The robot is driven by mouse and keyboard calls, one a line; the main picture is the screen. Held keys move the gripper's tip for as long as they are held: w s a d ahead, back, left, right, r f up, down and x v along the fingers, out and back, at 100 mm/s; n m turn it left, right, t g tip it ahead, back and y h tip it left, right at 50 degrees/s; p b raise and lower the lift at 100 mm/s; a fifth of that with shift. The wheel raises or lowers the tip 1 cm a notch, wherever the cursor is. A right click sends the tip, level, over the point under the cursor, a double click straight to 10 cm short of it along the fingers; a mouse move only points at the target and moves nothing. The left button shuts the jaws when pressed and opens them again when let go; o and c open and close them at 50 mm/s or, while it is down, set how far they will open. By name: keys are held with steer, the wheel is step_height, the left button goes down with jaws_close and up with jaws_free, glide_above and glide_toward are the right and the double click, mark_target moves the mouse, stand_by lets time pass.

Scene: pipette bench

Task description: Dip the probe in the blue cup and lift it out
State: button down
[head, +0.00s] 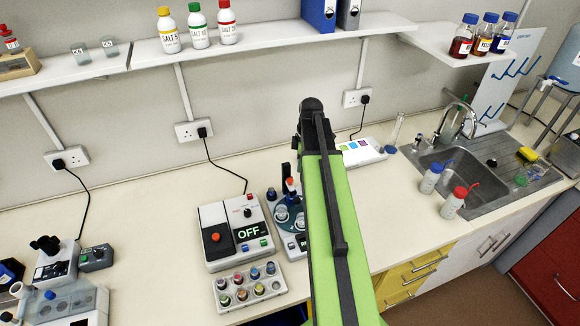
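A grey rack (233,304) on the bench holds two rows of small cups with differently coloured contents. A blue cup (271,268) appears to be at the far right corner of its back row. A dark post with an orange-tipped piece (291,184) stands over a round device (283,234) to the right of the rack. I cannot tell whether this piece is the probe. My green arm rises through the middle of the head view and covers part of that device.
A box reading OFF (234,228) stands behind the rack. Two wash bottles (453,203) stand beside the sink (470,165) at the right. Shelves with bottles run above.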

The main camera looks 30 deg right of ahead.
step_height(320, 180, up, 9)
steer(key=p, duration=0.7)
steer(key=shift+s+d, duration=0.25)
steer(key=shift+d, duration=0.1)
steer(key=shift+s+f, duration=0.1)
